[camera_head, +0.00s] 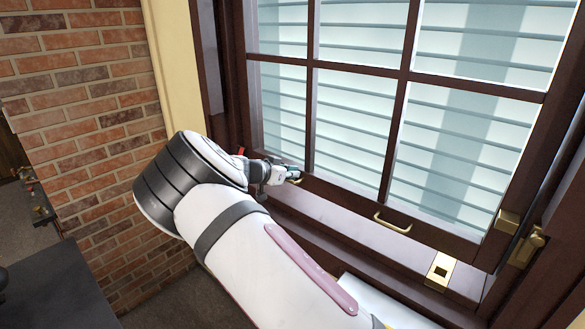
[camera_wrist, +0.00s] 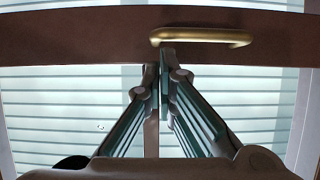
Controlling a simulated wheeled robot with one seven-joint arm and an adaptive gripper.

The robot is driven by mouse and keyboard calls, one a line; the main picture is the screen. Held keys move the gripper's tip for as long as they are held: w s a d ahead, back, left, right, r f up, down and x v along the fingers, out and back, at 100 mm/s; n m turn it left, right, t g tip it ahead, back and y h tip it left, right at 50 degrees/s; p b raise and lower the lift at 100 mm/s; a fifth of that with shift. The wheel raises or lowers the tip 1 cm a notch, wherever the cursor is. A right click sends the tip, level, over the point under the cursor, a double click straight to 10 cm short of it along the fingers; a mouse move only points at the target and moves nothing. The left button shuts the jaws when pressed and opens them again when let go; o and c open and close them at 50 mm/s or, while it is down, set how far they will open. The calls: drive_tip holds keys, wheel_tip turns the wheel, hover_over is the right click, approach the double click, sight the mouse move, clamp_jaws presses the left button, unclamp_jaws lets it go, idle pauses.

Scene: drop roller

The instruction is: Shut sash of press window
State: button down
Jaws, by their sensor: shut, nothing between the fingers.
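The press window's sash has a dark brown frame with panes (camera_head: 345,130). Its bottom rail (camera_head: 345,199) carries a brass handle (camera_head: 392,222) on the right and another brass handle (camera_head: 297,181) on the left, partly hidden by my gripper. My gripper (camera_head: 293,174) is at the left handle. In the wrist view, my gripper (camera_wrist: 165,62) is shut and empty, its fingertips over the edge of the rail (camera_wrist: 80,38), by the left end of a brass handle (camera_wrist: 205,37). I cannot tell whether they touch. A pale strip shows beyond the rail.
A brass plate (camera_head: 440,271) sits below the rail at right. A brass latch piece (camera_head: 526,246) is on the frame at right. A brick wall (camera_head: 75,110) stands at left, with a dark surface (camera_head: 60,285) below it.

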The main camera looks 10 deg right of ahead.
drive_tip(key=shift+f, duration=0.15)
wheel_tip(320, 180, down, 9)
drive_tip(key=shift+r, duration=0.2)
drive_tip(key=shift+s, duration=0.1)
idle(0.4)
